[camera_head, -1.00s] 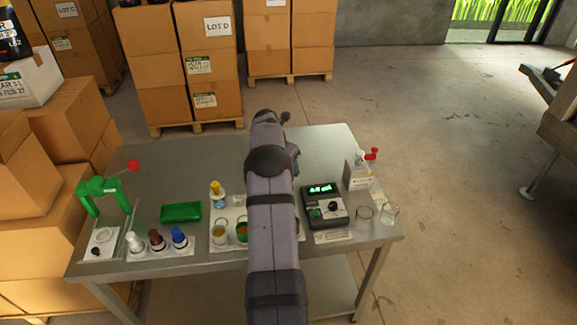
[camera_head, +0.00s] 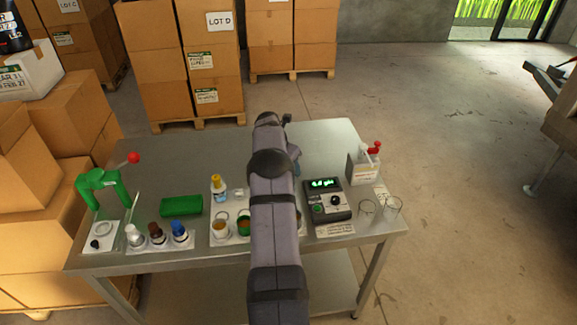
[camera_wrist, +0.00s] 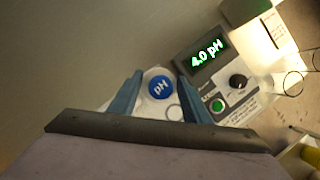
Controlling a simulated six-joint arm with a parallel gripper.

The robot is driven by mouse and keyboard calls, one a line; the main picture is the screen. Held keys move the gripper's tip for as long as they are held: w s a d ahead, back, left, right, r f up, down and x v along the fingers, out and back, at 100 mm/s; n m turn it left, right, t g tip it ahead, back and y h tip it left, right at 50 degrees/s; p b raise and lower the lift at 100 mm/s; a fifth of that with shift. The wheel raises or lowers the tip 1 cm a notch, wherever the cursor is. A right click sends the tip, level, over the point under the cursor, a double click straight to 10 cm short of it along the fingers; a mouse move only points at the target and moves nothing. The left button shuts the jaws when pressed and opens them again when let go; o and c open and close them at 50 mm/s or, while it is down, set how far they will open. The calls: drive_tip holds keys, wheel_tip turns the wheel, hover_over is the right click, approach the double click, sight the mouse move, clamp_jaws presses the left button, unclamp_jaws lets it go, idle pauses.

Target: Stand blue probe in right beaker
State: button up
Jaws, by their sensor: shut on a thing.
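The blue probe (camera_wrist: 159,87) shows in the wrist view as a round blue cap marked "pH", seen from above. My gripper (camera_wrist: 158,76) is shut on it, with one finger on each side. A pale round shape lies under the cap; I cannot tell whether the probe's tip is inside something. In the head view my arm hides the gripper and probe.
The pH meter (camera_head: 327,202) stands right of my arm and reads 4.0 pH in the wrist view. A white box with bottles (camera_head: 362,168) is behind the beakers. A green block (camera_head: 181,206), several capped bottles and a green press (camera_head: 102,182) are left. The table's back is clear.

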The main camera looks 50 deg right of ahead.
drive_tip(key=shift+f+b, duration=0.65)
drive_tip(key=shift+f, duration=0.55)
drive_tip(key=shift+f, duration=0.55)
idle(1.2)
drive_tip(key=o, duration=0.9)
drive_tip(key=p+v, duration=0.7)
drive_tip(key=v, duration=0.4)
drive_tip(key=shift+p, duration=0.35)
idle(0.4)
wheel_tip(320, 180, up, 9)
drive_tip(key=p, duration=0.1)
idle(0.5)
